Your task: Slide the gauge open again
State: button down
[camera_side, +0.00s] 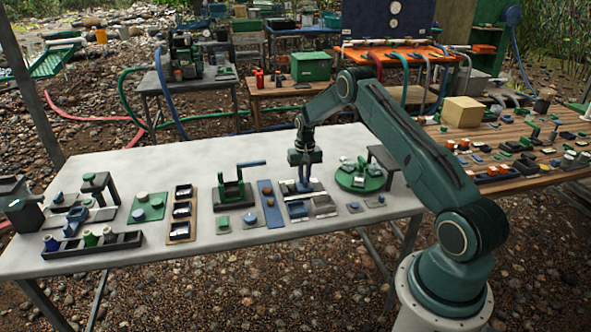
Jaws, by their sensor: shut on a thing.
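My gripper (304,187) points down at the middle right of the white table. Its fingers are shut on a small part of the dark-framed fixture below, which I take to be the gauge (298,209). The gripped part is mostly hidden by the fingers and too small to make out. A pale piece (324,205) sits at the fixture's right side. I cannot tell from this view how far the gauge is slid.
Close by on the white table (230,262) are a blue strip (265,190) with round pieces, a green stand (234,193) with a blue handle, and a green turntable (360,179). A dark raised stand (383,158) is further right.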

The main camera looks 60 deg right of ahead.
jog(key=shift+s+d, duration=0.75)
jog(key=shift+s, duration=0.05)
jog(key=c, duration=1.5)
grip_release()
jog(key=shift+r, duration=0.1)
jog(key=shift+r, duration=3.4)
